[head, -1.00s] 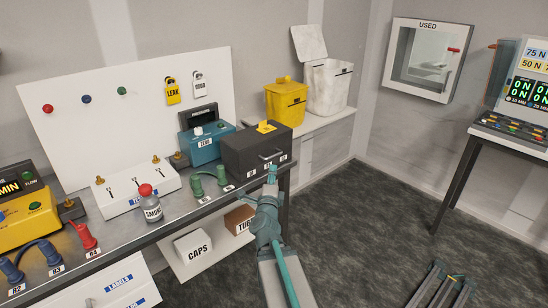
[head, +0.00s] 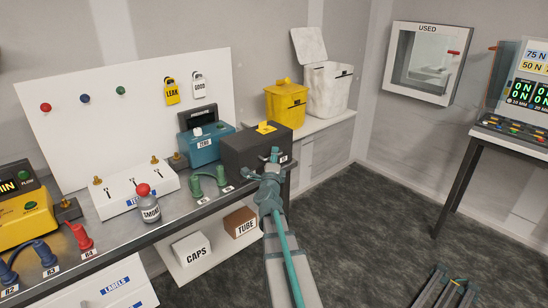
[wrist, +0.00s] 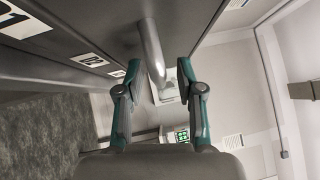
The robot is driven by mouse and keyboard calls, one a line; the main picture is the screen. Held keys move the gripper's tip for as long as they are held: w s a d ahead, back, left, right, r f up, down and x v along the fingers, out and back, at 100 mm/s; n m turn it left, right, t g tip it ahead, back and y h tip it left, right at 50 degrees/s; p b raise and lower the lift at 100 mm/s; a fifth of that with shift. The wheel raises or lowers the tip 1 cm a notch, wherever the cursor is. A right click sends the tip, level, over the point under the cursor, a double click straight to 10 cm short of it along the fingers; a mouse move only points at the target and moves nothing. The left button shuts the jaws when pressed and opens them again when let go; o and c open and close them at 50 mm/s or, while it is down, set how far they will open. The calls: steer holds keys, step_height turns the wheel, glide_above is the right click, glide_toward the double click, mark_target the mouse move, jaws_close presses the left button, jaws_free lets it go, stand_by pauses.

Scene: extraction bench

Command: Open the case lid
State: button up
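The case is a dark grey box (head: 243,147) with a yellow tag on top, at the right end of the bench in the head view. Its lid is shut. My gripper (head: 272,160) is at the case's front and hides the handle there. In the wrist view, the pale handle bar (wrist: 152,48) runs in front of and between the fingers of my open gripper (wrist: 158,72). Gaps show on both sides, so the fingers are not closed on it. The labelled dark case front (wrist: 85,45) fills the upper left.
The blue ZERO device (head: 205,145) and green connectors (head: 209,183) stand left of the case. A yellow bin (head: 286,105) and a white bin (head: 328,90) are behind it to the right. CAPS (head: 195,249) and TUBE (head: 240,222) boxes sit below.

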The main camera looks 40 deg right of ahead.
jaws_close()
stand_by(0.3)
steer(key=shift+d+r+p, duration=0.1)
steer(key=shift+r+p, duration=0.1)
steer(key=shift+p, duration=0.1)
